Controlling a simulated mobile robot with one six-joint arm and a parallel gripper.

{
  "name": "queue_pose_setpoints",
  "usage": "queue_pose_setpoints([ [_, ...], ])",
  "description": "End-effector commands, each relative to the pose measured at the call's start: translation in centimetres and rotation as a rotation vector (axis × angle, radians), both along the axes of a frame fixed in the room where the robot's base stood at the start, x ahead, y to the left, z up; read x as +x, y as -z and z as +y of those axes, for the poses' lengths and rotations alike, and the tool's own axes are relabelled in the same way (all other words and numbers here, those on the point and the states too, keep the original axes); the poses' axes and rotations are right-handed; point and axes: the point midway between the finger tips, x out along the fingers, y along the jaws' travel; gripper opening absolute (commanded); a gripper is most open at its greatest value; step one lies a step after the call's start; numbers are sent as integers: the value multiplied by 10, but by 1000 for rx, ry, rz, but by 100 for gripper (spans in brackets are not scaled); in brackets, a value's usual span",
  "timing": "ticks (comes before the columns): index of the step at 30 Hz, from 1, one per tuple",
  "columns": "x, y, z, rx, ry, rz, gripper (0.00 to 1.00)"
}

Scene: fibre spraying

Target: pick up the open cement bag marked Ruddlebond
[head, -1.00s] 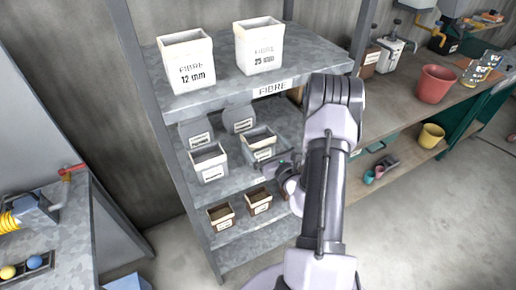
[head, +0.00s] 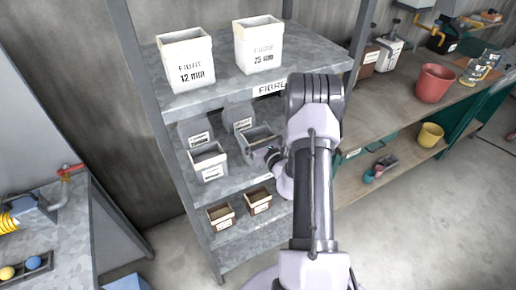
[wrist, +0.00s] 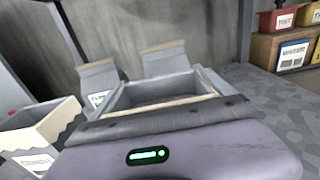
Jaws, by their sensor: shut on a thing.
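A grey open-topped bag (head: 260,135) stands on the middle shelf at its right side. Its front is now largely covered by my arm, and I cannot read its name. It also shows in the wrist view (wrist: 165,92), upright and straight ahead, with its open mouth towards me. My gripper (head: 268,155) is at the front of this bag and is shut on it. In the wrist view my gripper's housing fills the bottom, and its fingertips are hidden.
Another open bag (head: 208,161) stands just left, close to my gripper. Grey closed-looking bags (head: 196,132) stand behind. Small brown boxes (head: 258,200) are on the shelf below. Tall fibre bins (head: 187,60) stand on the shelf above. A bench (head: 400,110) is at the right.

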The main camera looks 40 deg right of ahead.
Motion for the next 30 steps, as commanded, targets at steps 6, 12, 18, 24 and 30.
queue_pose_setpoints([
  [6,0,0,0,-1,0,-1,18],
  [12,0,-3,0,-1,0,-1,18],
  [18,0,-16,0,-2,0,-1,18],
  [24,0,-29,0,-2,0,-1,18],
  [30,-4,-36,-2,0,1,0,18],
])
